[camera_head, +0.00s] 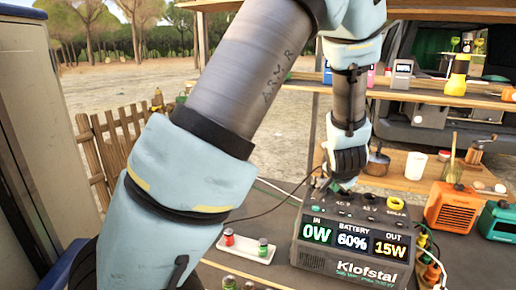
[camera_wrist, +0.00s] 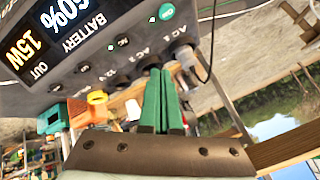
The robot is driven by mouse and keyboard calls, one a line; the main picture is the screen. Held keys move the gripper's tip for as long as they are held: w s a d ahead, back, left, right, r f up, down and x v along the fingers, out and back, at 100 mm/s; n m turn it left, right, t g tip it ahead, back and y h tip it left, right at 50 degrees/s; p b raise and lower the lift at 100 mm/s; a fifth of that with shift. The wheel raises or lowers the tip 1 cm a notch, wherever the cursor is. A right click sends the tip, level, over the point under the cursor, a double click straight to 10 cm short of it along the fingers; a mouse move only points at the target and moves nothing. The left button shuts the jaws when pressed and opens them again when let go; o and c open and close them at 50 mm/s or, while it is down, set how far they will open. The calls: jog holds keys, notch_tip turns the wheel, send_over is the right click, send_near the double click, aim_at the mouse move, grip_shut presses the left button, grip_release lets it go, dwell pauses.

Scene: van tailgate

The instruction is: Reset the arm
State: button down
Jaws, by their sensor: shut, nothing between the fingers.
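My arm reaches across the head view from lower left to upper right, then bends down to the power station. My gripper (camera_wrist: 161,75) shows green fingers pressed together in the wrist view, with nothing between them. The fingertips are at the socket side of the dark Klofstal power station (camera_wrist: 95,45), close to a round knob or socket; I cannot tell whether they touch. In the head view the power station (camera_head: 352,262) stands on the table, its display reading 0W in, 60% battery and 15W out. My wrist hides part of its top.
Wooden shelves (camera_head: 430,94) are behind. A cable (camera_wrist: 212,45) runs beside my fingers.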

jog(key=s+a+n+g+y, duration=0.1)
jog(key=s+a+n+g, duration=0.1)
jog(key=a, duration=0.9)
jog(key=s+a+r+n+g+y+b, duration=0.1)
jog(key=s+a+n, duration=0.4)
jog(key=a, duration=0.6)
jog(key=s+a+r+n+g, duration=0.1)
jog(key=s+a+n+g, duration=0.2)
jog(key=a, duration=0.8)
jog(key=shift+s+n+y, duration=0.3)
jog(key=shift+s+y, duration=0.05)
jog(key=shift+y, duration=0.05)
